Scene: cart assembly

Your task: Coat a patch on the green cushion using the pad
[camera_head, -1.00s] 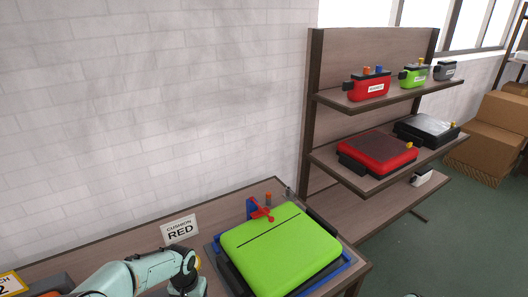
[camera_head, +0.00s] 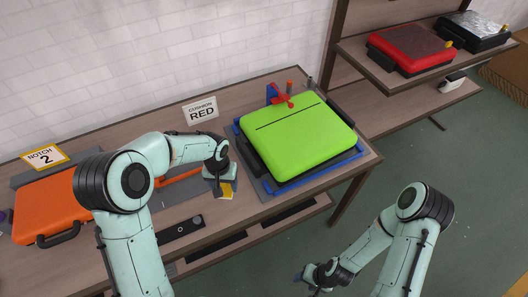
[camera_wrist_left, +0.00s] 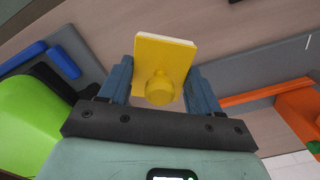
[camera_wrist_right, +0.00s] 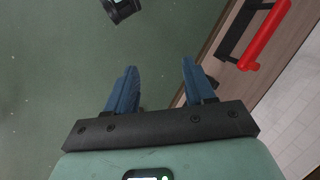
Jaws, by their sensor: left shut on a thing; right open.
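The green cushion (camera_head: 298,135) lies in a blue-edged fixture on the bench, with a dark line across its far part. My left gripper (camera_head: 222,187) is over the bench just left of the cushion. In the left wrist view my left gripper (camera_wrist_left: 160,85) is shut on the knob of the yellow pad (camera_wrist_left: 163,58), which has a pale edge. The pad also shows in the head view (camera_head: 226,190). The cushion's side shows at the left of that wrist view (camera_wrist_left: 28,115). My right gripper (camera_head: 318,280) is open and empty, away from the bench, over the green floor (camera_wrist_right: 60,80).
A red clamp handle (camera_head: 281,97) stands at the cushion's far edge. A "CUSHION RED" sign (camera_head: 201,109) stands behind. An orange case (camera_head: 48,208) and a "NOTCH 2" sign (camera_head: 44,157) are at the left. A shelf at the right holds a red case (camera_head: 410,48).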

